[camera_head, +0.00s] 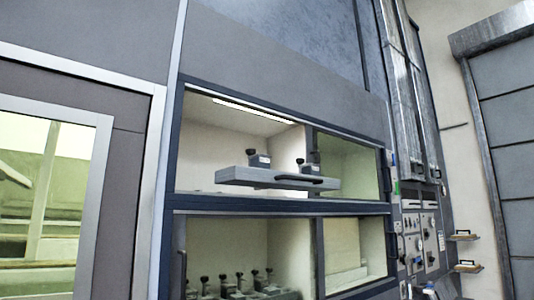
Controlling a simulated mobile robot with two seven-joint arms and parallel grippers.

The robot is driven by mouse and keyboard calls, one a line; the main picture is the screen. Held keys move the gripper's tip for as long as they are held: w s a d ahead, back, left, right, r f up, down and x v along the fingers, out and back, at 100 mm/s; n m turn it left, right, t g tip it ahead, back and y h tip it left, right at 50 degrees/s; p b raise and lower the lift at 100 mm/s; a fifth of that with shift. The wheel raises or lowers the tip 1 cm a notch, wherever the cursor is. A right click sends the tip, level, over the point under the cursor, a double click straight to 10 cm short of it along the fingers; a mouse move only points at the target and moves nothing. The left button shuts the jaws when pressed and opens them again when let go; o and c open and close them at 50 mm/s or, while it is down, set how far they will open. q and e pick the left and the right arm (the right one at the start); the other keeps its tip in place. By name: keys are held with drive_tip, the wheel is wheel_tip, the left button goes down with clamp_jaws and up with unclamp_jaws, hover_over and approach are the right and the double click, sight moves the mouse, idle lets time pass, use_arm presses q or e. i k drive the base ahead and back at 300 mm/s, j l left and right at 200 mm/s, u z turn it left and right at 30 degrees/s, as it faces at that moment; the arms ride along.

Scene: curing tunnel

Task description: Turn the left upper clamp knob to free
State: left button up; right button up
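A grey bar-shaped fixture (240,178) with a dark handle (300,181) along its front sits in the upper bay of a dark-framed cabinet. Two clamps stand on it. The left clamp (260,161) has a small black knob (252,151) on top. The right clamp (308,169) has a similar black knob (316,155). The knobs are too small to tell which way they are turned. Neither of my grippers shows in the head view.
The lower bay holds several black-knobbed clamps (228,285) on a grey fixture. A dark frame rail (280,207) separates the bays. A control panel (418,235) and small shelves (463,237) are at the right. A lit window (45,200) is at the left.

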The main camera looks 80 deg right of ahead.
sight(249, 152)
drive_tip(key=z, duration=1.75)
